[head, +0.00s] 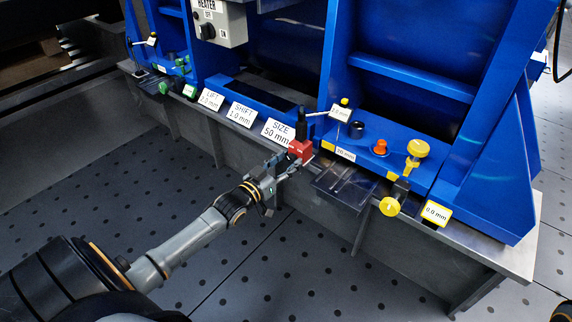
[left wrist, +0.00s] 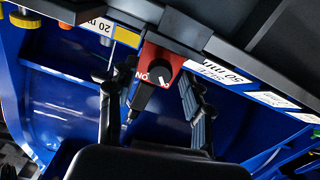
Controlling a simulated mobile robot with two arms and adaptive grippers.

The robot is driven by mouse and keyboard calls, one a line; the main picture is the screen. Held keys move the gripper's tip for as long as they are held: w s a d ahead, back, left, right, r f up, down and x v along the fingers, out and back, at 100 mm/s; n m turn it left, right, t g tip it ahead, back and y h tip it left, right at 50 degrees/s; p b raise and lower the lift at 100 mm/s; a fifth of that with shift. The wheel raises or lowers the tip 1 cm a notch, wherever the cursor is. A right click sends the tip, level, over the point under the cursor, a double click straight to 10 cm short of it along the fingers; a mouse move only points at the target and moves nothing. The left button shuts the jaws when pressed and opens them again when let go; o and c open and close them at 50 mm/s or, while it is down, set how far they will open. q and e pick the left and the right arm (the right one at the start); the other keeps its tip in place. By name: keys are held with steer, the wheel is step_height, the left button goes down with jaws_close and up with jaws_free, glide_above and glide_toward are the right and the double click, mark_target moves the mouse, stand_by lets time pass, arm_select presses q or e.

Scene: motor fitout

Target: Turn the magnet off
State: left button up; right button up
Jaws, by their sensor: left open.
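A red magnet base (head: 300,149) stands on the grey rail's edge, with a black post (head: 301,123) rising from it. In the left wrist view the red base (left wrist: 176,63) shows a round black knob (left wrist: 158,72) with a white mark and white "ON" lettering at its left. My left gripper (head: 287,165) is just in front of the base. In the left wrist view my open left gripper (left wrist: 156,88) has one finger on each side of the knob. I cannot tell whether either finger touches it.
A thin arm runs from the post to a small 0.0 mm readout (head: 341,112). A white SIZE 50 mm sign (head: 278,132) is left of the base. A dark tray (head: 345,184), an orange knob (head: 380,147) and a yellow knob (head: 418,148) are right. The perforated floor in front is clear.

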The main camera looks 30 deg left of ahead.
arm_select(q)
jaws_close()
